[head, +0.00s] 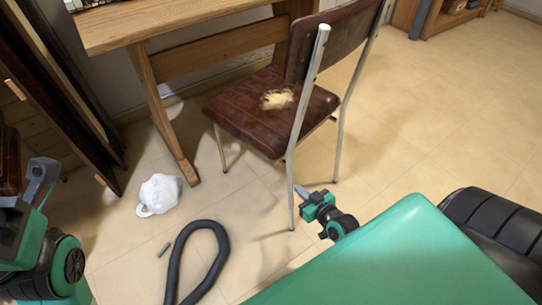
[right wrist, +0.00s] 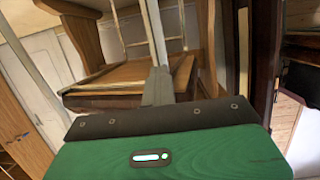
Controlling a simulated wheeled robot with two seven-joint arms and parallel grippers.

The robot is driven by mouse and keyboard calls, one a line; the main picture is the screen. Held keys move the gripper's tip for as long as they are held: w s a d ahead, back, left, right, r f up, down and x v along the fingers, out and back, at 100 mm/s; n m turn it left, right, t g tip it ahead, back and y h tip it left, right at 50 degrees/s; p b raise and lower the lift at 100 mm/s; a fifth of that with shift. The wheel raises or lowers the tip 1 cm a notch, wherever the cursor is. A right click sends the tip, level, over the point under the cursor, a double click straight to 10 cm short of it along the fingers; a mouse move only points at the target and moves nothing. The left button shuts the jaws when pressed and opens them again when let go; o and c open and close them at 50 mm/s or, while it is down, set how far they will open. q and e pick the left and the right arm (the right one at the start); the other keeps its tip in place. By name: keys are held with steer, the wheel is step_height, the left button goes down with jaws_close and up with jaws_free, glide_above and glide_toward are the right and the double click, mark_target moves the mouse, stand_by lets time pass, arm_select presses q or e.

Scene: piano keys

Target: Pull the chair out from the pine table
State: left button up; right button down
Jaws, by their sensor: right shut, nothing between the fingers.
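The chair (head: 245,112) has a dark brown padded seat with a torn pale patch, a brown backrest and pale metal legs. Its seat is close beside the pine table (head: 185,22), partly in front of the table's wooden frame. My right gripper (head: 300,191) is low, just right of the chair's near leg in the head view; whether it touches is unclear. In the right wrist view its fingers (right wrist: 157,86) are together and empty, with metal chair legs (right wrist: 155,32) beyond. My left arm is at the left edge, its gripper (head: 38,178) partly cut off and unclear.
Dark panels (head: 62,85) lean at left. The floor right of the chair (head: 440,125) is clear.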

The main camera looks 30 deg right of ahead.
steer(key=shift+f+p+v, duration=0.2)
steer(key=shift+p+v, duration=0.1)
steer(key=shift+v, duration=0.55)
steer(key=shift+f+p+v, duration=0.2)
steer(key=shift+p+v, duration=0.05)
steer(key=shift+v, duration=0.6)
steer(key=c, duration=2.1)
jaws_free()
steer(key=shift+s, duration=0.1)
steer(key=o, duration=1.1)
steer(key=shift+s, duration=0.1)
steer(key=s+p, duration=0.3)
steer(key=s, duration=0.6)
steer(key=shift+s+d+p, duration=0.25)
steer(key=shift+s+p, duration=0.05)
steer(key=shift+s, duration=0.1)
steer(key=shift+w+r, duration=0.1)
